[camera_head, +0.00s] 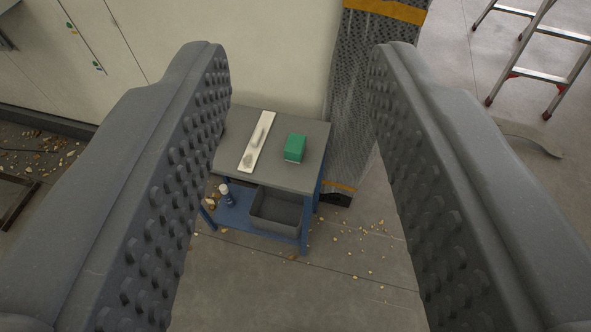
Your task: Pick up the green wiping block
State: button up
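The green wiping block (296,146) sits on the grey top of a small blue-legged table (285,178), right of the middle of that top. Its lower edge shows a pale layer. My gripper (298,52) is open, with its two studded grey fingers wide apart on the left and right of the picture. The block shows in the gap between the fingers, well beyond them and lower down. Nothing is between the fingers. The left finger hides the left end of the table top.
A pale strip with grey smears (257,141) lies left of the block. The lower shelf holds a grey bin (277,209) and a small bottle (225,192). A cabinet wall (270,45) and a dark textured panel (352,110) stand behind. A ladder (540,75) is at upper right. Debris litters the floor.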

aim_at(294, 148)
jog(key=z, duration=0.2)
jog(key=i, duration=1.15)
jog(key=u, duration=0.3)
